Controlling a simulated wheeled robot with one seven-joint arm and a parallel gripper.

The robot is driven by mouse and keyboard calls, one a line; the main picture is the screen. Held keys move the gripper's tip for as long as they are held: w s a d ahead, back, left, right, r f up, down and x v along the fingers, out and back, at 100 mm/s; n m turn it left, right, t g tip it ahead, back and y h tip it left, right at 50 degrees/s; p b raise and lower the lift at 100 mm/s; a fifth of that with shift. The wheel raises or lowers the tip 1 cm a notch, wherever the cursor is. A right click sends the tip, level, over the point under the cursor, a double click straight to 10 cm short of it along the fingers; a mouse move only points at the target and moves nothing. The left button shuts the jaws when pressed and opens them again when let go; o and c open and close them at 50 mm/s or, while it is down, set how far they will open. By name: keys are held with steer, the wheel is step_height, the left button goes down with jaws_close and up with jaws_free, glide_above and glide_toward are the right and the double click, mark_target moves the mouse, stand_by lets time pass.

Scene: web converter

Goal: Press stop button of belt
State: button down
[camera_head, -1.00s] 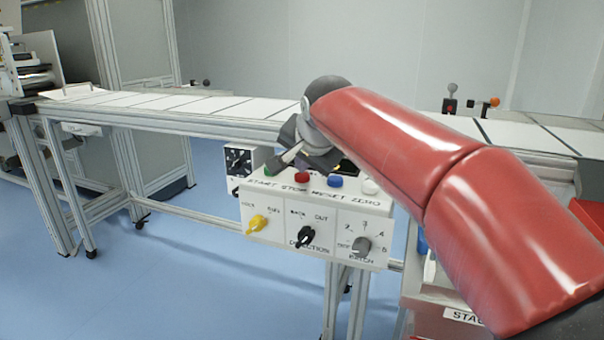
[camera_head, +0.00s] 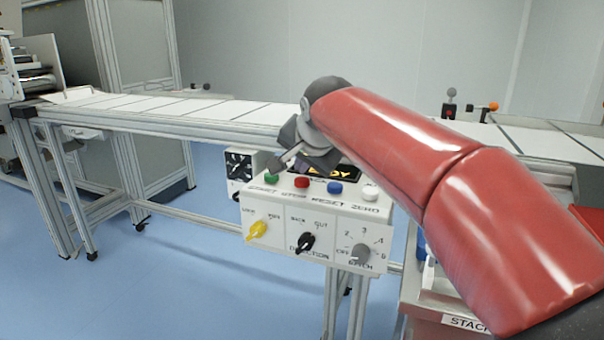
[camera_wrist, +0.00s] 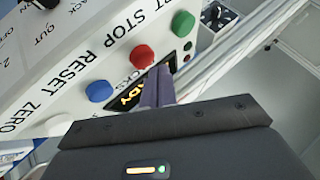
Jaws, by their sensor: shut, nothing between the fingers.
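The control box (camera_head: 317,222) carries a row of buttons labelled START, STOP, RESET and ZERO. The red stop button (camera_head: 302,182) sits between the green start button (camera_head: 271,178) and the blue reset button (camera_head: 335,188). My gripper (camera_head: 294,163) is above and behind this row, its fingertips a little apart from the red button in the picture. In the wrist view the shut fingers (camera_wrist: 157,87) are empty and lie over the edge of the lit display, just below the red button (camera_wrist: 142,56). No contact with the button is visible.
A white button (camera_head: 370,193) ends the row. A yellow knob (camera_head: 257,230), a black knob (camera_head: 305,241) and a grey knob (camera_head: 361,253) are on the box front. The conveyor belt (camera_head: 190,108) runs behind.

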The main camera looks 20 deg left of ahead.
mark_target(303, 181)
steer(key=shift+r, duration=0.25)
step_height(303, 181, up, 5)
steer(key=p, duration=0.4)
steer(key=shift+f, duration=0.1)
stand_by(0.6)
steer(key=s+d, duration=0.1)
steer(key=d, duration=0.3)
steer(key=s+d+f+h, duration=0.1)
steer(key=s+d, duration=0.1)
steer(key=d, duration=0.3)
steer(key=s+d+f+h, duration=0.1)
steer(key=s+d, duration=0.1)
steer(key=d, duration=0.2)
steer(key=shift+s+d+f+n, duration=0.1)
steer(key=shift+d+f+n, duration=0.15)
steer(key=shift+d+n, duration=0.15)
steer(key=s+d+f+n+g+h, duration=0.1)
steer(key=s+d+f, duration=0.7)
steer(key=s+d, duration=0.2)
steer(key=s+d+f+n+g+h, duration=0.1)
steer(key=s+d+f, duration=0.8)
steer(key=s, duration=0.3)
steer(key=shift+d+f+h, duration=0.2)
steer(key=shift+d+h, duration=0.2)
steer(key=shift+d, duration=0.05)
